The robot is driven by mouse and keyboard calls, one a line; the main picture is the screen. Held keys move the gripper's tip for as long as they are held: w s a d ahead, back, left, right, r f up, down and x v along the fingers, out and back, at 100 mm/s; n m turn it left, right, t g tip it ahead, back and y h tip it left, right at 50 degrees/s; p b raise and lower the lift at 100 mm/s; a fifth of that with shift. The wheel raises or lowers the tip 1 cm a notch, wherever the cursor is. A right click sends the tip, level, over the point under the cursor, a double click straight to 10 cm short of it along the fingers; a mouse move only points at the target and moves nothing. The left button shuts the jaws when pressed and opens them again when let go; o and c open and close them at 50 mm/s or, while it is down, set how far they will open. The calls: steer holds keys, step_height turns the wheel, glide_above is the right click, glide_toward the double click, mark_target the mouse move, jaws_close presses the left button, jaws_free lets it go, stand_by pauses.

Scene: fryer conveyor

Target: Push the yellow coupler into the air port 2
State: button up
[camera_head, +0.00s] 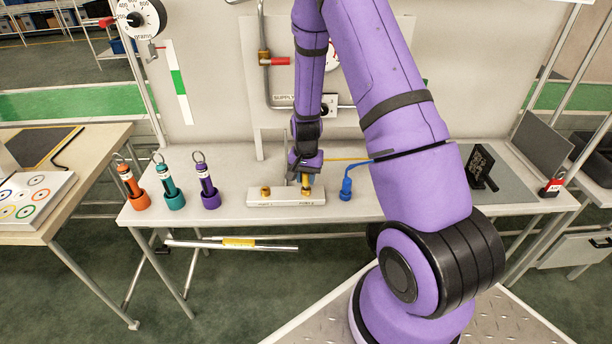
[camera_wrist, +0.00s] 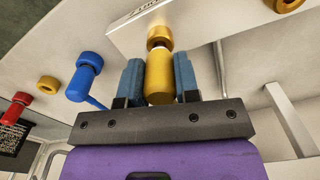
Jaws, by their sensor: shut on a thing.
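The yellow coupler (camera_wrist: 159,78) is held upright between the two blue fingers of my gripper (camera_wrist: 159,85). Its end is at a brass port (camera_wrist: 159,34) on the white port block (camera_wrist: 125,37) and lines up with it; I cannot tell how deep it sits. In the head view my gripper (camera_head: 306,172) is over the right end of the port block (camera_head: 285,197), with the coupler (camera_head: 306,183) below it. A second brass port (camera_head: 265,190) at the block's left end is bare. The block's labels are too small to read.
A blue coupler (camera_head: 346,187) stands on the bench just right of the block. Orange (camera_head: 130,185), teal (camera_head: 169,186) and purple (camera_head: 207,186) cylinders with rings stand at the left. A yellow hose (camera_head: 347,159) runs right from the gripper. A grey pipe (camera_head: 267,80) rises behind.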

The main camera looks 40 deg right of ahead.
steer(key=shift+f, duration=0.6)
stand_by(0.3)
steer(key=o, duration=1.1)
steer(key=shift+r, duration=0.1)
steer(key=shift+r, duration=2.9)
step_height(320, 180, up, 11)
steer(key=shift+f, duration=0.1)
